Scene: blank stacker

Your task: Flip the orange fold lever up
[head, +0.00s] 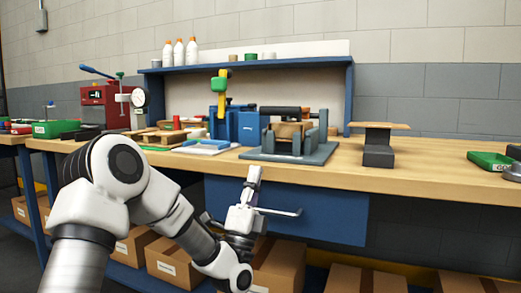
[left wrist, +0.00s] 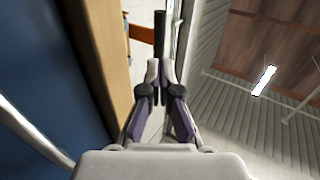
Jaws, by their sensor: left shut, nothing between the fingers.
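My left gripper (head: 254,175) is in front of the bench's front edge, its fingers pointing up toward the grey fixture. It is shut and empty; its fingertips (left wrist: 159,72) are together in the left wrist view. The grey fixture (head: 315,155) stands on the bench beyond the gripper, with grey uprights, a black bar (head: 280,111) across its top and a brown block (head: 288,130) between the uprights. I cannot make out a clear orange lever in the head view. In the left wrist view, an orange-brown piece (left wrist: 148,32) and a dark upright bar (left wrist: 160,35) show beyond the fingertips. My right gripper is not in view.
The wooden bench top (head: 430,173) has free room at the right, past a grey stand with a wooden top (head: 378,145). A green bin (head: 490,160) is far right. Cardboard boxes (head: 170,262) sit below.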

